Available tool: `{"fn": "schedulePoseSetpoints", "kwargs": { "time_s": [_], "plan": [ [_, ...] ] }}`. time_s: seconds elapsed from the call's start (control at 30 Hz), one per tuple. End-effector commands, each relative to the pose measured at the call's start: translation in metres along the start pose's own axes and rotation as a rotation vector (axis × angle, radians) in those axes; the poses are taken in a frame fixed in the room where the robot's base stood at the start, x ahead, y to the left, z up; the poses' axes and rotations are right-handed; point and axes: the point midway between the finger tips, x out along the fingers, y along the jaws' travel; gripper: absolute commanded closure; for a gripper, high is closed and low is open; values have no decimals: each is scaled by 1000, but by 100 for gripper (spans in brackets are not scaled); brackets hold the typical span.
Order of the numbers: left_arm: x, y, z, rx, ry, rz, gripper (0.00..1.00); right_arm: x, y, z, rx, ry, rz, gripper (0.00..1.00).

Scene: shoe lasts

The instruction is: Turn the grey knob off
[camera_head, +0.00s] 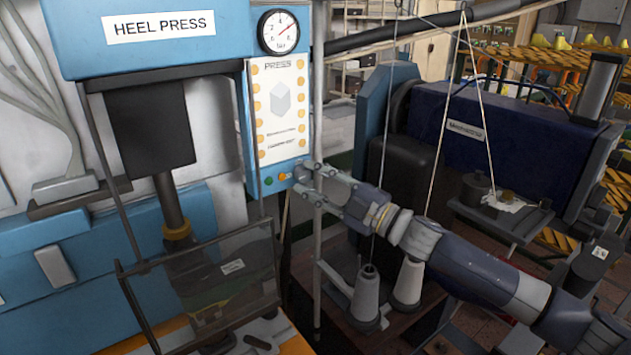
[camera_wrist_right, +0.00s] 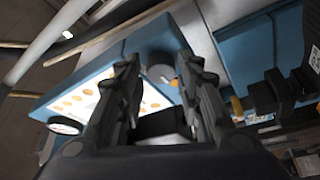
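The grey knob (camera_head: 301,172) is at the lower right of the blue press control panel (camera_head: 248,120), mostly hidden by my right gripper in the head view. In the right wrist view, a round dark grey knob (camera_wrist_right: 161,75) shows between and beyond the two fingers. My right gripper (camera_head: 309,179) reaches the panel from the right, with its fingers spread about the knob. In the wrist view the right gripper (camera_wrist_right: 160,72) is open with a gap between its fingers. Contact with the knob cannot be told. My left gripper is not in view.
Green (camera_head: 268,181) and orange (camera_head: 282,177) buttons sit left of the knob. A pressure gauge (camera_head: 279,32) is above the panel. A thin upright pole (camera_head: 317,265) and grey thread cones (camera_head: 366,296) stand near my right arm. A clear guard (camera_head: 205,285) is at lower left.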

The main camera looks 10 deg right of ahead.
Motion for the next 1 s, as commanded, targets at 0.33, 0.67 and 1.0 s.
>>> {"fn": "schedulePoseSetpoints", "kwargs": {
  "time_s": [0.33,0.67,1.0],
  "plan": [
    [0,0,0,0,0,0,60,0,-1,0,3,0,-1,53],
    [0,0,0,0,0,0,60,-35,-2,1,3,-3,-5,53],
    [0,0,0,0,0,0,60,-87,-3,1,4,-3,-4,53]
  ]
}}
